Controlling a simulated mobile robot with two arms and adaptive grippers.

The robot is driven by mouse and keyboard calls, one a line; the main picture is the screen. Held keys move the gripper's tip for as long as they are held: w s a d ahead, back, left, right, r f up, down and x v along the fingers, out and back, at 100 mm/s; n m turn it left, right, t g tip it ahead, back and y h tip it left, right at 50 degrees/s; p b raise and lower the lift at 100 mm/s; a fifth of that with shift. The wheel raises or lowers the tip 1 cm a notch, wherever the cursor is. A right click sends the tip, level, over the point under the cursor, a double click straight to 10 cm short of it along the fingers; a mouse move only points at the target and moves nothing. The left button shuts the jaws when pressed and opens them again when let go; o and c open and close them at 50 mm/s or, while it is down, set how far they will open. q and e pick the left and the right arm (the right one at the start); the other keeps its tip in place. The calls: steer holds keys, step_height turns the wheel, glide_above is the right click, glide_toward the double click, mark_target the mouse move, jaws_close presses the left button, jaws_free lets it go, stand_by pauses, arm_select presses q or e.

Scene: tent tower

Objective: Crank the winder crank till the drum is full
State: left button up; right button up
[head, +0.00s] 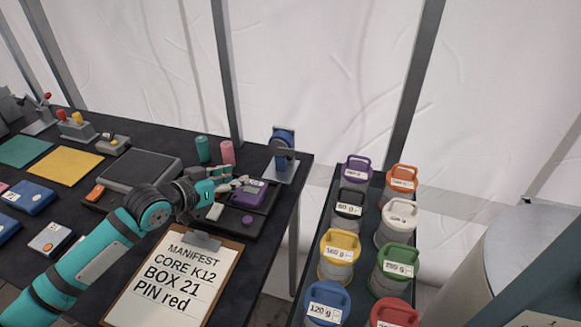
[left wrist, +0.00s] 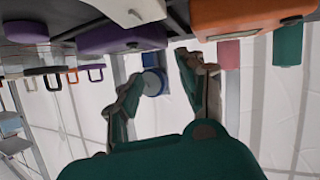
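The winder (head: 283,141), a blue drum on a grey stand, stands at the table's back right corner. Its blue drum also shows between my fingers in the left wrist view (left wrist: 153,83), farther off. I cannot make out the crank handle or how full the drum is. My left gripper (head: 236,178) is over the table, left of and nearer than the winder, close to a purple device (head: 249,194). In the left wrist view its two fingers (left wrist: 160,82) are spread, with nothing held between them. My right gripper is not in view.
A green cylinder (head: 203,149) and a pink cylinder (head: 228,152) stand left of the winder. A dark tray (head: 240,230) lies under the purple device. A clipboard (head: 175,285) lies in front. Several labelled weights with handles, including a yellow one (head: 338,250), stand on the right.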

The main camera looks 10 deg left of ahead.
arm_select(q)
steer(key=n+h+b, duration=0.1)
steer(key=r+n+g+h+b, duration=0.1)
steer(key=n, duration=0.1)
steer(key=s+r+n+b, duration=0.1)
steer(key=n+b, duration=0.1)
steer(key=shift+a+r+g+h, duration=0.15)
steer(key=shift+a+g+h, duration=0.15)
steer(key=shift+h, duration=0.1)
step_height(320, 180, up, 4)
steer(key=s+f+n+h+b, duration=0.1)
steer(key=s+n+h+b, duration=0.1)
steer(key=n, duration=0.1)
steer(key=g+p, duration=0.1)
steer(key=p, duration=0.1)
glide_toward(290, 153)
steer(key=x, duration=0.3)
steer(key=b+x, duration=0.1)
steer(key=x, duration=0.2)
steer(key=f+x, duration=0.1)
steer(key=x, duration=0.3)
steer(key=shift+b, duration=0.4)
steer(key=shift+c, duration=0.4)
jaws_close()
